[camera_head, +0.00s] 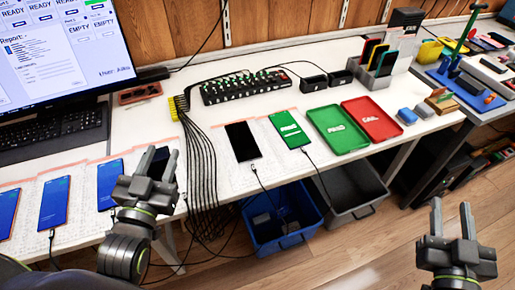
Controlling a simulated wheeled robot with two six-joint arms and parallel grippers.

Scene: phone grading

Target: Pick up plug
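My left gripper (160,158) is over the front edge of the white table, with its two fingers apart and nothing clearly seen between them. A dark phone (157,163) lies partly hidden behind it. Small cable plugs show at the lower ends of phones: one at the black-screen phone (254,166), one at the green-screen phone (304,149). A plug at the phone beside my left gripper is hidden or too small to tell. My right gripper (451,207) is open and empty above the floor, right of the table's front edge.
Several blue-screen phones (54,203) lie along the left front. A bundle of black cables (202,160) runs from a hub (245,87) over the edge. Green (338,130) and red (371,119) trays lie to the right. Blue (283,238) and grey (352,215) bins stand below.

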